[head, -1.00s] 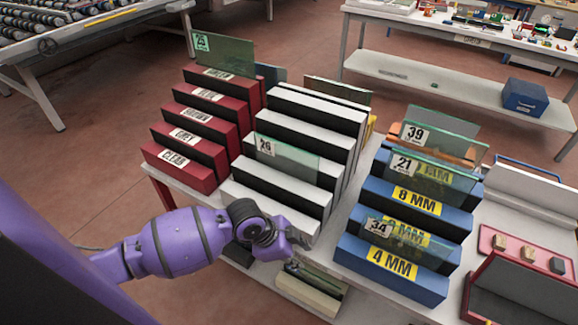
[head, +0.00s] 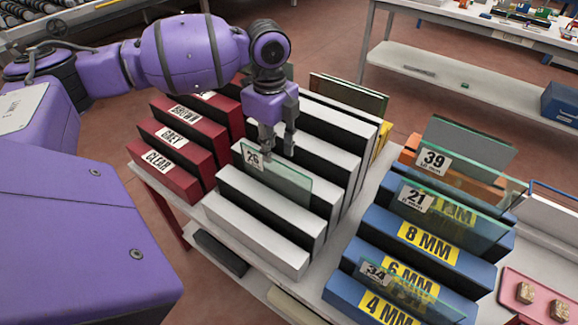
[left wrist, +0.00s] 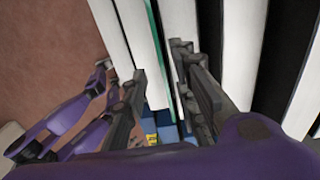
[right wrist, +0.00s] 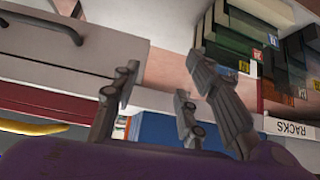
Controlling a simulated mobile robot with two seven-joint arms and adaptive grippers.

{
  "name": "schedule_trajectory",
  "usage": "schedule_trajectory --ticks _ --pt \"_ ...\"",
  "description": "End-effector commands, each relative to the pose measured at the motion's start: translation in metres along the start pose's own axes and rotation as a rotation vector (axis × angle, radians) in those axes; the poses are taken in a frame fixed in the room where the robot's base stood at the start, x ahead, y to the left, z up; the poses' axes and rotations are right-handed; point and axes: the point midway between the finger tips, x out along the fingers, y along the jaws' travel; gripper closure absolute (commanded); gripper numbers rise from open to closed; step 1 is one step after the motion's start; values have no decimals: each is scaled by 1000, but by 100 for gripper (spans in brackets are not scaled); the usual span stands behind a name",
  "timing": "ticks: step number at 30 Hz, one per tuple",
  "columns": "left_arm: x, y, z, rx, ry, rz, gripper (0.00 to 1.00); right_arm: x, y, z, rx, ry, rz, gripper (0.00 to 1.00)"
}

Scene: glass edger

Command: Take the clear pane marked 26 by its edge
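The clear pane marked 26 (head: 283,185) stands upright in a slot of the white rack (head: 262,222), its label at its upper left. My left gripper (head: 278,150) is over the pane's top edge, pointing down. In the left wrist view the fingers of my left gripper (left wrist: 160,65) are apart, and the pane's green edge (left wrist: 156,30) runs between their tips. I cannot tell whether either finger touches the glass. My right gripper (right wrist: 155,92) shows only in the right wrist view, its fingers apart and nothing between them.
The red rack (head: 180,148), labelled by tint, stands left of the white rack. Another pane (head: 345,95) stands at the white rack's back.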

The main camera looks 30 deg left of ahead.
Motion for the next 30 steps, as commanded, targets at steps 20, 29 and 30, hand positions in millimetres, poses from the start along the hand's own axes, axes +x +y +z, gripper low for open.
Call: schedule_trajectory --ticks 20,29,30 --pt "68 0 2 0 -1 3 73 -6 1 24 7 -45 6 60" --pt "77 -1 2 0 -2 -1 73 -5 1 17 5 -32 4 60" --pt "77 -1 2 0 -2 -1 79 -5 1 18 5 -32 4 60"
